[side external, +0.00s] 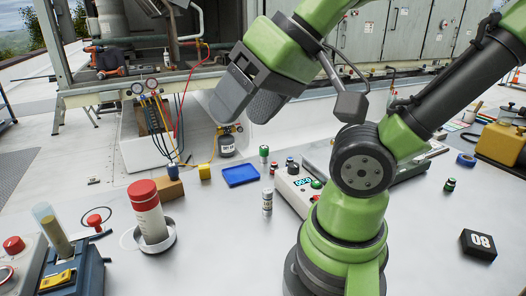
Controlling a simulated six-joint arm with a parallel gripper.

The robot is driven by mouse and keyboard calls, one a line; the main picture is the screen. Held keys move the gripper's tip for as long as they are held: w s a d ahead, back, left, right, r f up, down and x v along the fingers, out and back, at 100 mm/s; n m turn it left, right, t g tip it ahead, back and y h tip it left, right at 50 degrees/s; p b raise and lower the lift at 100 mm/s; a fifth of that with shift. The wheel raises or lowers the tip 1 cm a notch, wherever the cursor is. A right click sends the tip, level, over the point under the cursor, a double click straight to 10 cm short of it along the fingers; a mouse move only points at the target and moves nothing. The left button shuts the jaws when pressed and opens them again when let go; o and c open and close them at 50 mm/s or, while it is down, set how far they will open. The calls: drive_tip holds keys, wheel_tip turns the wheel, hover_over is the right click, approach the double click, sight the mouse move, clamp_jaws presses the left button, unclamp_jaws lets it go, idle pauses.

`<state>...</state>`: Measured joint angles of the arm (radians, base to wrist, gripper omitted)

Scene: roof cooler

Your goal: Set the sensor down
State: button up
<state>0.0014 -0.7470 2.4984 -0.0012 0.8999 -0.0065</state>
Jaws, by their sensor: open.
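My gripper (246,103) hangs above the back middle of the table, pointing down and left. It is open, and I see nothing held between its dark fingers. I cannot tell for sure which object is the sensor. A small silver cylinder (267,203) stands upright on the table, left of a light box with a lit green display (297,188). A green-topped small cylinder (264,156) stands further back. A blue shallow tray (240,175) lies flat on the table, below and beyond my gripper, and looks empty.
A white bottle with a red cap (148,212) stands tilted in a round dish at left. A blue case (75,270) is at front left. Gauges with hoses (152,85) hang behind. The front middle table is clear.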

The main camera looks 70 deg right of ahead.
drive_tip(key=w+d+n+g+h, duration=0.1)
drive_tip(key=w+d+n+h, duration=0.2)
drive_tip(key=w+d+n, duration=0.35)
drive_tip(key=n+g+h, duration=0.4)
drive_tip(key=n+g, duration=0.1)
drive_tip(key=n, duration=1.2)
hover_over(264, 147)
drive_tip(key=a, duration=0.4)
wheel_tip(264, 147, down, 19)
drive_tip(key=shift+n+y, duration=0.25)
drive_tip(key=shift+y, duration=0.05)
drive_tip(key=x, duration=0.3)
drive_tip(key=s+x, duration=0.1)
drive_tip(key=shift+w+d+f, duration=0.1)
drive_tip(key=shift+d+f, duration=0.25)
drive_tip(key=x, duration=0.5)
drive_tip(key=shift+f, duration=0.4)
drive_tip(key=c, duration=1.1)
